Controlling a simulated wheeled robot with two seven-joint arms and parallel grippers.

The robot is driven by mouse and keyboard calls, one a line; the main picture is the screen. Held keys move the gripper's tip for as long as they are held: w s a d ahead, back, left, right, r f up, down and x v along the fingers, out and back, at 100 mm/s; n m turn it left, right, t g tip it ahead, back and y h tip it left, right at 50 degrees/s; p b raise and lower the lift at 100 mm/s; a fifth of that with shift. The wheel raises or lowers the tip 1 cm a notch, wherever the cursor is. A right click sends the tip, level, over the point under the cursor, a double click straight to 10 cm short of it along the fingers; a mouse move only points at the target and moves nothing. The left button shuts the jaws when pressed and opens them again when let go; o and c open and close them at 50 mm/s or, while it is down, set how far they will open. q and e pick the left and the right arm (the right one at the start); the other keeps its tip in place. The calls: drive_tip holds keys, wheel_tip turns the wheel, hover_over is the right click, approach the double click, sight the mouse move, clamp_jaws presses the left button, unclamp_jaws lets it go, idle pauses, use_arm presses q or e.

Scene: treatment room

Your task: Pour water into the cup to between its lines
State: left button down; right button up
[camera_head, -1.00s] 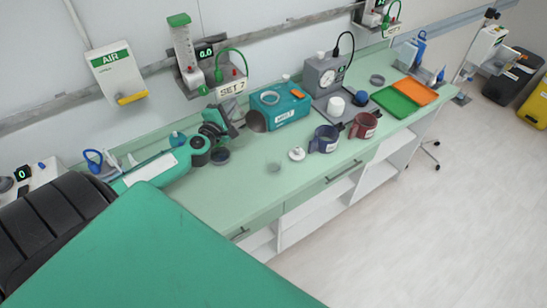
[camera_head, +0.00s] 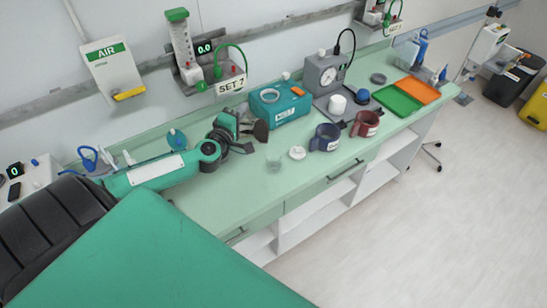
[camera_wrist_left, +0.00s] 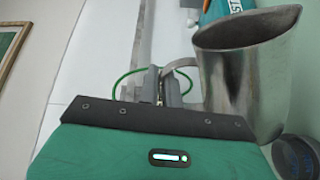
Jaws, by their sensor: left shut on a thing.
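My left gripper (camera_head: 240,138) is over the counter, shut on the handle of a metal jug (camera_head: 261,131). In the left wrist view the jug (camera_wrist_left: 245,75) stands to the right of my gripper's fingers (camera_wrist_left: 160,88), and its handle (camera_wrist_left: 182,68) reaches between them. I cannot see any water inside it. A small clear cup (camera_head: 273,165) stands on the counter just in front of the jug and apart from it. The cup's lines and contents are too small to make out. My right gripper is not in view.
A small white item (camera_head: 297,153), a blue mug (camera_head: 325,138) and a red mug (camera_head: 366,124) stand right of the cup. A teal box (camera_head: 282,112) and a grey gauge unit (camera_head: 323,75) stand behind. Green (camera_head: 397,101) and orange (camera_head: 418,90) trays lie farther right.

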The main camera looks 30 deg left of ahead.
sight(252, 122)
use_arm(q)
drive_tip(key=shift+w+d+m+b, duration=0.15)
drive_tip(key=shift+d+m+b, duration=0.3)
drive_tip(key=shift+d+m, duration=0.35)
idle(0.5)
drive_tip(key=shift+w+d+f+m+p, duration=0.15)
drive_tip(key=shift+d+m+p, duration=0.25)
drive_tip(key=shift+p, duration=0.3)
drive_tip(key=shift+d+f+m+p, duration=0.15)
drive_tip(key=shift+d+m+p, duration=0.15)
drive_tip(key=shift+d+p, duration=0.3)
idle(2.1)
drive_tip(key=shift+a, duration=0.1)
drive_tip(key=b, duration=0.1)
drive_tip(key=a+b, duration=0.1)
drive_tip(key=shift+a+f+n+b, duration=0.2)
drive_tip(key=shift+a+n+b, duration=0.1)
drive_tip(key=shift+n, duration=0.1)
drive_tip(key=shift+s+a+r+n+p, duration=0.25)
drive_tip(key=shift+a+r+n+p, duration=0.4)
drive_tip(key=shift+a+n, duration=0.3)
drive_tip(key=shift+a+r+n, duration=0.15)
drive_tip(key=shift+a+n, duration=0.2)
drive_tip(key=shift+s+a+r+n+p, duration=0.1)
drive_tip(key=shift+a+r+n+p, duration=0.05)
drive_tip(key=shift+r+n+p, duration=0.4)
drive_tip(key=shift+a+r+p, duration=0.1)
drive_tip(key=shift+a+p, duration=0.2)
drive_tip(key=shift+p, duration=0.1)
drive_tip(key=shift+n, duration=0.25)
